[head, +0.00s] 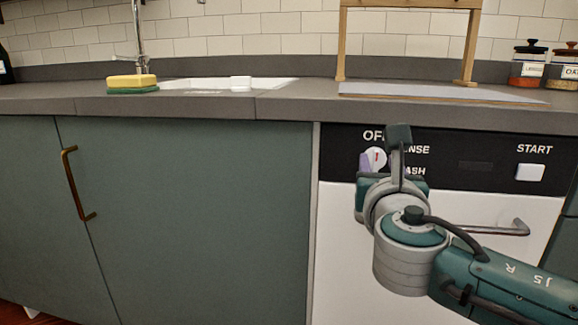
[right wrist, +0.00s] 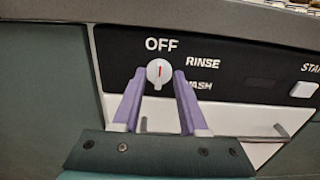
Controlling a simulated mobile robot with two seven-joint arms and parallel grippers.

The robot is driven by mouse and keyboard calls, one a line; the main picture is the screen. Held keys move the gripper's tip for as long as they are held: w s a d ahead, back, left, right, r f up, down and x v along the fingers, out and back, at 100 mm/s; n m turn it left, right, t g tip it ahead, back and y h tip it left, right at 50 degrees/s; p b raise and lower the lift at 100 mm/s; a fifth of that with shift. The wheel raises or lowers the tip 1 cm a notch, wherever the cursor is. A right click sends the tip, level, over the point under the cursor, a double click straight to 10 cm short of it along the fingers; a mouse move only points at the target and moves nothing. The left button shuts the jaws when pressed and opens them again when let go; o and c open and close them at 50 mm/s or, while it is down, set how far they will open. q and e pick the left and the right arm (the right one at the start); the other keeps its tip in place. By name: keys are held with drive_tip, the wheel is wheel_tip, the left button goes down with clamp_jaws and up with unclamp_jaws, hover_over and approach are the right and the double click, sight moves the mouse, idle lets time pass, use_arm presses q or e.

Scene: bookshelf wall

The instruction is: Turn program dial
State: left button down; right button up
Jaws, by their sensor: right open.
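The program dial (head: 377,156) is a round white knob with a red mark, on the black panel of the white dishwasher (head: 345,240). In the right wrist view the dial (right wrist: 160,74) has its red mark pointing up towards OFF; RINSE and WASH are printed to its right. My right gripper (right wrist: 158,76) is open, with a purple finger on each side of the dial. I cannot tell whether the fingers touch it. In the head view my right gripper (head: 367,162) partly hides the dial and the lettering. My left gripper is not in view.
A white START button (head: 530,172) is at the panel's right. A metal door handle (head: 500,230) sits below. The grey countertop (head: 300,103) overhangs the panel. A green cabinet (head: 200,220) stands to the left. A sponge (head: 132,84) and jars (head: 528,66) are on the counter.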

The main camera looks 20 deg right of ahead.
drive_tip(key=shift+x, duration=1)
drive_tip(key=shift+c, duration=0.4)
clamp_jaws()
